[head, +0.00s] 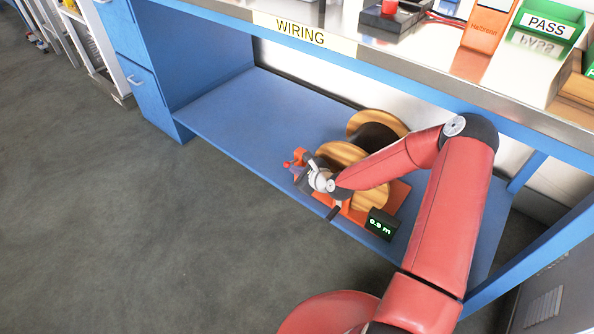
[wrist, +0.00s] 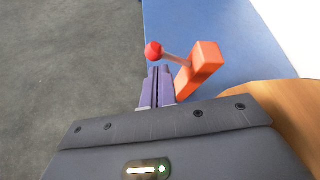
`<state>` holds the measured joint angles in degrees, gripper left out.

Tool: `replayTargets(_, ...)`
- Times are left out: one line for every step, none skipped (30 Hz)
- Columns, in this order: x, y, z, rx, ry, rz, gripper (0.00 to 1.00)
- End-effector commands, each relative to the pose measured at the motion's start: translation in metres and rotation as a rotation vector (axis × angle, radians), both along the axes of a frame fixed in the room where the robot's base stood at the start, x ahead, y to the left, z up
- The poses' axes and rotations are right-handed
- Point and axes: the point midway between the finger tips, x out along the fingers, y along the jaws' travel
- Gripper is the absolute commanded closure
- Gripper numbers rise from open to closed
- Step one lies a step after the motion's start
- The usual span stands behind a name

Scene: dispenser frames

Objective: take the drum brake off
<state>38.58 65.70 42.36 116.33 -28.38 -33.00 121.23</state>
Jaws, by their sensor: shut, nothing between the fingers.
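The brake lever has a red ball knob (wrist: 153,51) on a thin grey rod, joined to an orange post (wrist: 203,64). The knob (head: 287,164) and post (head: 299,155) also show in the head view, at the left end of the wooden drum (head: 340,155). My gripper (wrist: 158,71) is shut and empty. In the wrist view its fingertips appear just below the knob and left of the post; I cannot tell whether they touch the lever. In the head view my gripper (head: 301,177) is beside the lever, and my arm hides part of the drum.
The drum stands on an orange base (head: 400,192) with a small display (head: 381,224) on the blue lower shelf (head: 235,110). Another wooden reel (head: 375,122) stands behind. The bench top (head: 385,55) overhangs the shelf. The shelf's left part is clear.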

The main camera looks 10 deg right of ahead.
Motion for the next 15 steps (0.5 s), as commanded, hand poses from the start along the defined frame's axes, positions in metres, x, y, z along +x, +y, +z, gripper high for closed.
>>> replayTargets(0.000,0.000,0.002,0.000,0.000,0.000,1.00)
replayTargets(0.000,0.000,0.003,0.001,0.000,0.000,1.00)
replayTargets(0.000,0.000,0.005,0.001,0.000,0.000,1.00)
replayTargets(0.000,0.000,0.006,0.001,0.000,0.000,1.00)
replayTargets(0.000,0.000,0.008,0.001,0.000,-0.001,1.00)
replayTargets(0.000,0.000,0.010,0.001,-0.001,-0.001,1.00)
replayTargets(0.000,0.000,0.012,0.001,-0.001,0.000,1.00)
replayTargets(0.000,0.000,0.013,0.001,-0.001,0.000,1.00)
replayTargets(0.000,0.000,0.015,0.000,-0.002,0.000,1.00)
replayTargets(0.000,0.000,0.016,0.000,-0.002,0.000,1.00)
replayTargets(0.000,0.000,0.017,0.000,-0.002,0.000,1.00)
replayTargets(0.000,0.000,0.017,0.001,-0.002,0.001,1.00)
replayTargets(0.000,0.000,0.017,0.001,-0.002,0.001,1.00)
replayTargets(0.000,-0.001,0.017,0.001,-0.002,0.000,1.00)
replayTargets(-0.002,-0.002,0.017,0.001,-0.001,0.000,1.00)
